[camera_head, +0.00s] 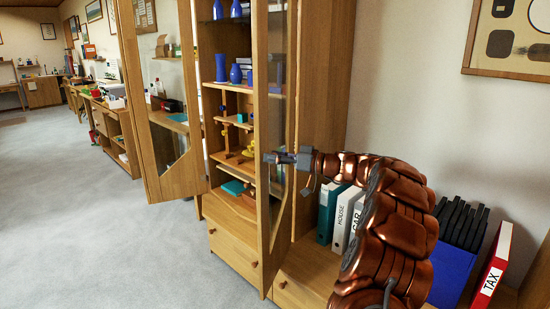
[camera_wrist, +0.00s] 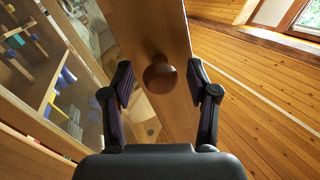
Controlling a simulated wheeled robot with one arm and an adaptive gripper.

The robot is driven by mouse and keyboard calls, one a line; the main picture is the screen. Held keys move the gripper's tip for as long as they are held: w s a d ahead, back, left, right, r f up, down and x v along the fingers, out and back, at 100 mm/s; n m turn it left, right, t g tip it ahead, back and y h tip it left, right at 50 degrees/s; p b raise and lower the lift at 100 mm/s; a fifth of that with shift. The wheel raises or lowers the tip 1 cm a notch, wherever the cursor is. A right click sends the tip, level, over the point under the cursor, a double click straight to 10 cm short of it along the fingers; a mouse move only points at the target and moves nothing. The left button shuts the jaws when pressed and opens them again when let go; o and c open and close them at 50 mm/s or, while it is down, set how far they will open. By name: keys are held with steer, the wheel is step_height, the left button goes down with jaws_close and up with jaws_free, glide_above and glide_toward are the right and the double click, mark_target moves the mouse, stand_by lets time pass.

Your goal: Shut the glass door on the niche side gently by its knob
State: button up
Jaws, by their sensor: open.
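The glass door on the niche side (camera_head: 263,210) stands open, swung out from the tall wooden cabinet and seen nearly edge-on. Its wooden frame (camera_wrist: 165,25) and round brown knob (camera_wrist: 159,74) show in the wrist view. My gripper (camera_head: 270,157) is at this door at mid height, and the arm reaches it from the right. In the wrist view my gripper (camera_wrist: 160,82) is open, with one finger on each side of the knob in the picture. Neither finger visibly touches the knob, and I cannot tell how deep it sits between them. The knob is hidden in the head view.
The other glass door (camera_head: 160,110) also stands open at left. Shelves hold blue vases (camera_head: 220,67) and small coloured objects. Binders (camera_head: 343,215) stand in the low niche at right, beneath my arm. A red TAX binder (camera_head: 493,268) is farther right. The grey floor (camera_head: 80,220) at left is clear.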

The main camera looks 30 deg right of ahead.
steer(key=shift+c, duration=0.2)
jaws_close()
stand_by(0.3)
